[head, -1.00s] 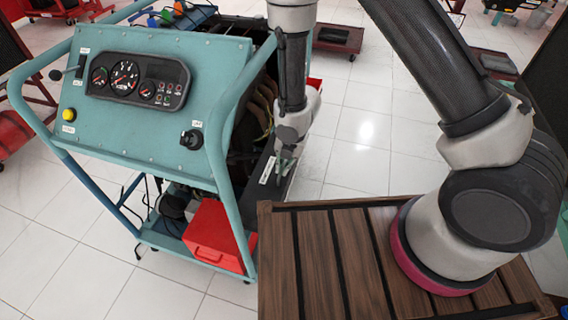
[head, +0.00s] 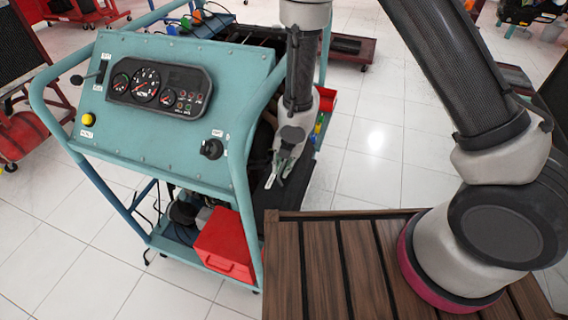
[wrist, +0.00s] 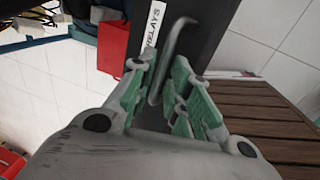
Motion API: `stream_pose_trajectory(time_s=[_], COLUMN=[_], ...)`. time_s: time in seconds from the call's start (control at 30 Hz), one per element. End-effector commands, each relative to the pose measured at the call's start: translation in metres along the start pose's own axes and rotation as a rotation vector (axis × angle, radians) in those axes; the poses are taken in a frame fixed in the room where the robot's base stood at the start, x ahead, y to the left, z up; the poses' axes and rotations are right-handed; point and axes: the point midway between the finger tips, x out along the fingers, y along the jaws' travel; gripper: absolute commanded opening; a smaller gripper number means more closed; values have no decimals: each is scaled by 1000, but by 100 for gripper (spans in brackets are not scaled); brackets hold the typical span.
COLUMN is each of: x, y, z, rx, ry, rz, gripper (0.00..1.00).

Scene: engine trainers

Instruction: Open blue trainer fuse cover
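The blue trainer (head: 160,150) is a teal frame with a gauge panel, left of centre in the head view. A black cover (wrist: 205,25) with a white "RELAYS" label (wrist: 151,27) shows in the wrist view. A bent grey handle (wrist: 172,55) stands in front of it and runs down between my fingers. My gripper (wrist: 160,95) has green-grey fingers that are spread, one on each side of the handle; I cannot tell whether either touches it. In the head view my gripper (head: 279,170) is at the trainer's right side, over the dark cover (head: 268,198), which it partly hides.
A red box (head: 226,245) sits on the trainer's lower shelf. A wooden slatted top (head: 320,270) lies just right of the trainer. The trainer's tube frame (head: 245,170) rises close left of my gripper.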

Motion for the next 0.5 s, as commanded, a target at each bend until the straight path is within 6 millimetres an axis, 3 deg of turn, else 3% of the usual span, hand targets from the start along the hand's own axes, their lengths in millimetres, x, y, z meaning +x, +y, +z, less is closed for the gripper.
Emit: stream_pose_trajectory(time_s=[0.37,0.5], x=[-5,-21], y=[0,1], z=[1,1], rx=[3,2], ry=[-3,-3], rz=[2,3], gripper=[30,30])
